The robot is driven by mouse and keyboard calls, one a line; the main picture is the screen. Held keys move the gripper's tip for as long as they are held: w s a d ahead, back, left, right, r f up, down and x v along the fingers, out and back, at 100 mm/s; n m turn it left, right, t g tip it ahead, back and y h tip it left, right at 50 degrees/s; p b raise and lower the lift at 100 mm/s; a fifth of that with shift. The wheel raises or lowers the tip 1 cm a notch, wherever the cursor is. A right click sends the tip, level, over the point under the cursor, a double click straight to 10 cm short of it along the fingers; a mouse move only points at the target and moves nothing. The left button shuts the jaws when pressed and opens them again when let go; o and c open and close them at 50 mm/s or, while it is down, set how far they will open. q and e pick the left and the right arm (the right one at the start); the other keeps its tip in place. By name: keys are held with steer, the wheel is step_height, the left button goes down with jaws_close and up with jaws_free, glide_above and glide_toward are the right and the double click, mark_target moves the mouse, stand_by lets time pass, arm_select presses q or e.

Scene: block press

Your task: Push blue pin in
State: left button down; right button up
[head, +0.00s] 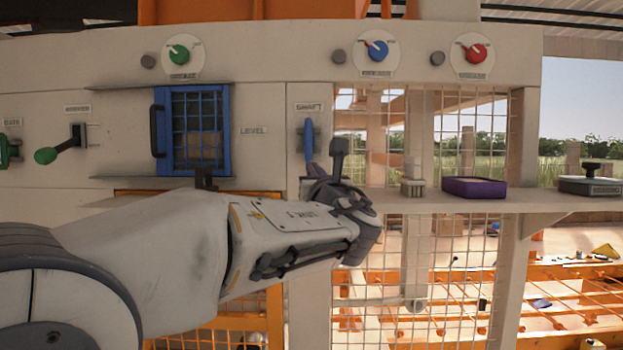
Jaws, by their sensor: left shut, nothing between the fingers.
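A dark grey round pin (338,56) sticks out of the upper panel just left of the blue dial (377,50). How far in the pin sits is hard to tell from here. A blue handle (308,138) stands upright under the label SHAFT. My left gripper (339,148) is shut and empty, its dark tip pointing up in front of the shelf. It is right of the blue handle and well below the pin, apparently touching neither. My right gripper is out of view.
Similar grey pins stand beside the green dial (179,54) and the red dial (476,53). A blue-framed mesh door (228,130) is at left. On the shelf (470,202) are a small brush-like block (413,187), a purple tray (474,195) and a stamp-like item (590,186).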

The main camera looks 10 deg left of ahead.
arm_select(q)
steer(key=b+v, duration=0.2)
steer(key=v, duration=0.4)
steer(key=shift+d, duration=0.4)
steer(key=s+a+f+n+g+h, duration=0.1)
steer(key=s+f+n+g, duration=0.2)
steer(key=f, duration=0.5)
steer(key=s+a+f+n+g, duration=0.2)
steer(key=s+f+n+g, duration=0.15)
steer(key=f, duration=0.55)
steer(key=s+a+f+n+g+h, duration=0.15)
steer(key=f+n+g, duration=0.25)
steer(key=f, duration=0.4)
steer(key=s+d+f+n+g+h, duration=0.1)
steer(key=s+f+n+g+h, duration=0.1)
steer(key=s+f+n+g, duration=0.2)
steer(key=s+d+f+n+g+h, duration=0.2)
steer(key=s+f+n+g, duration=0.3)
steer(key=s+f+n, duration=0.6)
steer(key=s+f, duration=0.3)
steer(key=s, duration=0.6)
steer(key=shift+s+d, duration=0.15)
steer(key=shift+d, duration=0.2)
